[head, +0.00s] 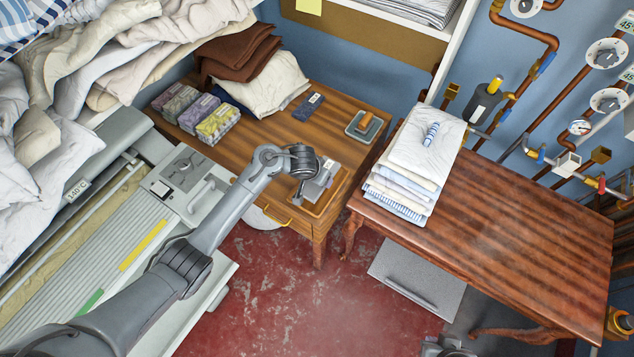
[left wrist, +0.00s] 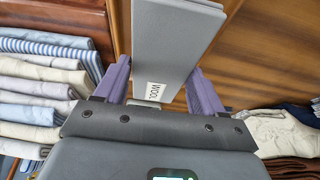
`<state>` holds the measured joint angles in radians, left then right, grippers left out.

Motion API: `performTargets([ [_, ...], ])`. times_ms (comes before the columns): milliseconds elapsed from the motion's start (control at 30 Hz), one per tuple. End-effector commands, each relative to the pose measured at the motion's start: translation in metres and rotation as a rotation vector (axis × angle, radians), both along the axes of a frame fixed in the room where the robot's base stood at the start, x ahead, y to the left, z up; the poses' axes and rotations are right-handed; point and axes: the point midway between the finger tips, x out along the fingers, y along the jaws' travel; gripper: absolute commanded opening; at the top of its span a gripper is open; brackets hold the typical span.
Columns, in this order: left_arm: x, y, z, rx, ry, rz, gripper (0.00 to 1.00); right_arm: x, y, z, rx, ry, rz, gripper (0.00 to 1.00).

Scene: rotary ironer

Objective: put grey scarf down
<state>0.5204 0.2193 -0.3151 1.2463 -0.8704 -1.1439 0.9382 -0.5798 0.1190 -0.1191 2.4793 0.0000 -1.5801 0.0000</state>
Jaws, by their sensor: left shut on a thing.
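The grey scarf (left wrist: 172,40) is a flat folded piece with a white WOOL label, held between the purple fingers of my left gripper (left wrist: 164,88) in the left wrist view. In the head view my left gripper (head: 318,182) is at the front right of the wooden desk (head: 270,135), over a small wooden tray (head: 328,208). The gripper is shut on the scarf, and my wrist hides part of it. I cannot tell whether the scarf touches the tray. My right gripper is not clearly shown.
A tall stack of folded linen (head: 405,185) stands on the red-brown table (head: 500,230) at right. Patterned bundles (head: 215,122), a cream cloth (head: 268,88), a dark blue folded piece (head: 308,106) and a grey dish (head: 364,125) sit on the desk. The ironer (head: 110,240) is at left.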

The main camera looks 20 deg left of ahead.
Motion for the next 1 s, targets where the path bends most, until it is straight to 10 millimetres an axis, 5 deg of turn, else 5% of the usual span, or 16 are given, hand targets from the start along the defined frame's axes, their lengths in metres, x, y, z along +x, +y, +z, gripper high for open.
performTargets([
  [400,0.0,0.002,-0.038,0.002,0.001,0.002,0.39,0.0,0.001,-0.006,0.005,0.0,-0.002,0.0],
  [867,0.0,0.002,-0.045,0.0,0.001,0.0,0.39,0.0,-0.001,-0.007,-0.005,-0.001,0.005,0.0],
  [900,0.0,0.001,-0.044,0.0,0.0,0.0,0.72,0.0,-0.001,-0.007,-0.005,-0.001,0.006,0.0],
  [1000,0.0,0.001,-0.044,0.0,0.0,0.0,0.88,0.0,-0.001,-0.007,-0.006,0.0,0.005,0.0],
])
